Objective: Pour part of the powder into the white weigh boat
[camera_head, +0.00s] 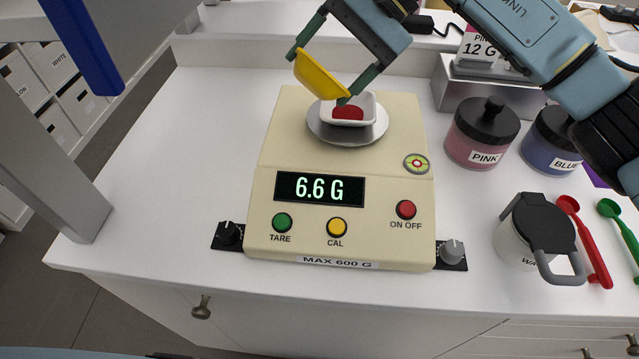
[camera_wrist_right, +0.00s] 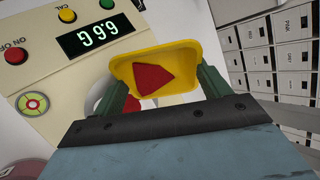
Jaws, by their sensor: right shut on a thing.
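My right gripper (camera_head: 331,76) is shut on a yellow boat (camera_head: 318,77) and holds it tilted above the scale's pan. In the right wrist view the yellow boat (camera_wrist_right: 156,72) sits between the fingers with red powder in it. The white weigh boat (camera_head: 364,104) stands on the round metal pan (camera_head: 326,132) with red powder (camera_head: 347,112) inside. The cream scale (camera_head: 345,160) reads 6.6 G on its display (camera_head: 319,189). A finger partly hides the white boat. My left gripper is not in view.
A pink jar (camera_head: 480,135) and a blue jar (camera_head: 553,140) stand right of the scale. A lidded white pot (camera_head: 520,240), a red spoon (camera_head: 585,240) and a green spoon (camera_head: 622,230) are at the front right.

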